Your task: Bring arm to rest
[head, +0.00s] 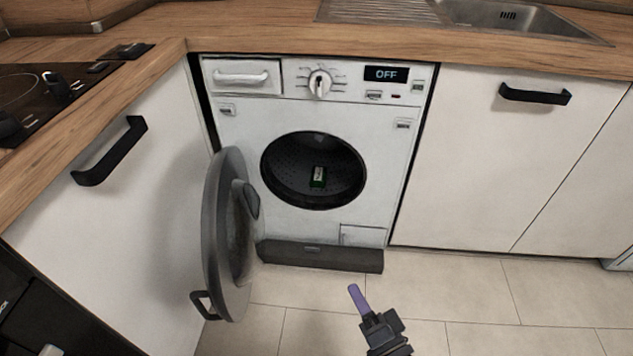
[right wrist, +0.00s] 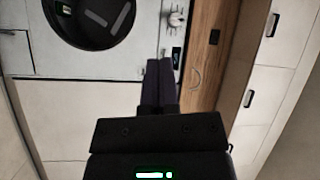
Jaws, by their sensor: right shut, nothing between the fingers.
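My right gripper (head: 357,298) is in the lower middle of the head view, in front of the washing machine and apart from it. Its purple fingers are shut with nothing between them; they also show in the right wrist view (right wrist: 159,82). The washing machine (head: 235,115) is white, and its display reads OFF. Its round door (head: 225,235) stands open to the left. A small green and white item (head: 318,177) lies inside the drum. My left gripper is not in the head view.
A wooden worktop (head: 280,38) runs above the machine, with a sink (head: 515,18) at the right and a hob (head: 40,95) at the left. White cabinets (head: 480,160) flank the machine. The tiled floor (head: 470,290) in front is clear.

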